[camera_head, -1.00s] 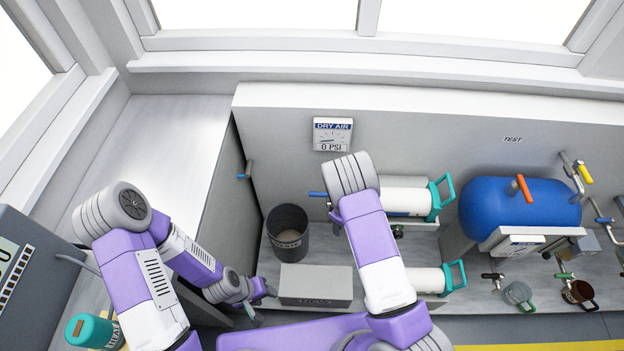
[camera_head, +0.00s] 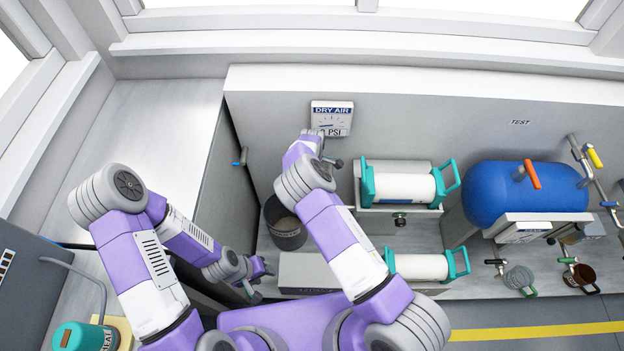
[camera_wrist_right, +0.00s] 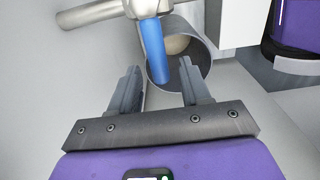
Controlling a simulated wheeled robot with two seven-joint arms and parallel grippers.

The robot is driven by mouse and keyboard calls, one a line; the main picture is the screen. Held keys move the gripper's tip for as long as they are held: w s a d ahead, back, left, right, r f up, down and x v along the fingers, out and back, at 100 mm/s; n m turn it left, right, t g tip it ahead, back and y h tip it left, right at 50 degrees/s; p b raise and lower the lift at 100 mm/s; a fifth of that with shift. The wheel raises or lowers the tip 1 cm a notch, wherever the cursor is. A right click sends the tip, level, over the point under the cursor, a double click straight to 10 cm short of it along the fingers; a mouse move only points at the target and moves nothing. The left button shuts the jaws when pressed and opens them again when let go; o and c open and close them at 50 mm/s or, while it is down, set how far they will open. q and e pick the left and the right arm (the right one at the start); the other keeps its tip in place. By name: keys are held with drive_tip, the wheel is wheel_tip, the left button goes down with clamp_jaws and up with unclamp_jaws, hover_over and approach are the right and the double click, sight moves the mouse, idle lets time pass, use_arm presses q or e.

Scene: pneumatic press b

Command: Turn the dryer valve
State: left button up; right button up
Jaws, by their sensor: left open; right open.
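A blue valve handle (camera_wrist_right: 154,48) on a grey pipe (camera_wrist_right: 92,13) shows in the right wrist view. I take it for the dryer valve; in the head view my right arm hides it. My right gripper (camera_wrist_right: 160,70) is open, and the handle's lower end appears between its fingertips. I see no grip on it, and the depth gap is hard to tell. My left gripper (camera_head: 260,282) is open and low at the left, away from the handle. The DRY AIR gauge (camera_head: 331,112) is on the wall above my right wrist.
A dark bin (camera_head: 286,232) stands below my right forearm, and also shows behind the handle in the wrist view (camera_wrist_right: 190,66). White cylinders with teal handles (camera_head: 405,186) are just right. Another blue-handled valve (camera_head: 240,159) is on the left panel. A blue tank (camera_head: 524,190) stands farther right.

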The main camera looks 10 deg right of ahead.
drive_tip(key=shift+f, duration=0.15)
drive_tip(key=shift+c, duration=0.5)
clamp_jaws()
